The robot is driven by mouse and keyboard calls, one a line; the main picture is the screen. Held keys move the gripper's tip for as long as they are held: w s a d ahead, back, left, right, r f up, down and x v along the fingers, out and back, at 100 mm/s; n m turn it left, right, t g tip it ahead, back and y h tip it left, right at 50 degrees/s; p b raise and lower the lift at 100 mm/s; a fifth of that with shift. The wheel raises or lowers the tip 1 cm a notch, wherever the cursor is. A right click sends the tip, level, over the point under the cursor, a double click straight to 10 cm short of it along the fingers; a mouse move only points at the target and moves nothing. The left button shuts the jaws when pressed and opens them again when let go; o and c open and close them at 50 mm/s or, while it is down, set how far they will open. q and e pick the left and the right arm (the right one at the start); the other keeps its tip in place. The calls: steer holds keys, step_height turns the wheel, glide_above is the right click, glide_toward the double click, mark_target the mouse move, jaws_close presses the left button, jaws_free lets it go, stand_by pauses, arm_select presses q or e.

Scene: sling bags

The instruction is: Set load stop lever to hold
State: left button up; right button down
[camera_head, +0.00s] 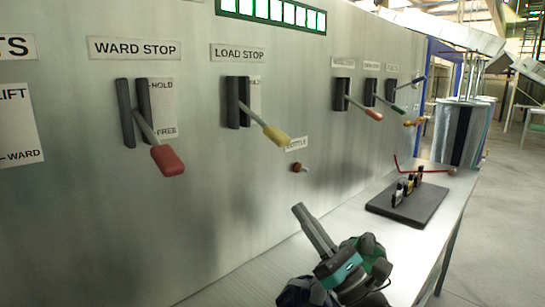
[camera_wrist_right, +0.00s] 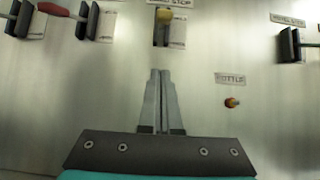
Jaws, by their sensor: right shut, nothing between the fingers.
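The load stop lever (camera_head: 275,134) has a yellow knob on a pale rod. It juts from a dark slotted bracket (camera_head: 238,102) under the LOAD STOP sign (camera_head: 238,53) and slopes outward and down. The small label behind it is partly hidden. Its yellow knob (camera_wrist_right: 164,16) also shows at the top of the right wrist view. My right gripper (camera_head: 299,209) is shut and empty, below the lever and apart from it. Its closed fingers (camera_wrist_right: 160,74) point up towards the knob in the right wrist view. My left gripper is not in view.
The red ward stop lever (camera_head: 167,160) juts out left of the load stop lever. A small orange-brown knob (camera_head: 298,167) sits on the panel below right. More levers (camera_head: 372,113) line the panel further right. A bench (camera_head: 330,215) holds a dark board (camera_head: 408,207) with small parts.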

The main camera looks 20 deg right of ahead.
arm_select(q)
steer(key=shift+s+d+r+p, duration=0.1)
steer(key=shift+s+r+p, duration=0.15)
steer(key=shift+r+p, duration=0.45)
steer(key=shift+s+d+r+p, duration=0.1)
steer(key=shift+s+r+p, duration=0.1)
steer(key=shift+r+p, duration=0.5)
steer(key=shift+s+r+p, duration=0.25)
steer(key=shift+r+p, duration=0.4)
steer(key=shift+p, duration=0.05)
arm_select(e)
steer(key=w+a+r, duration=0.2)
steer(key=w+r, duration=0.3)
steer(key=r, duration=0.5)
steer(key=shift+w, duration=0.3)
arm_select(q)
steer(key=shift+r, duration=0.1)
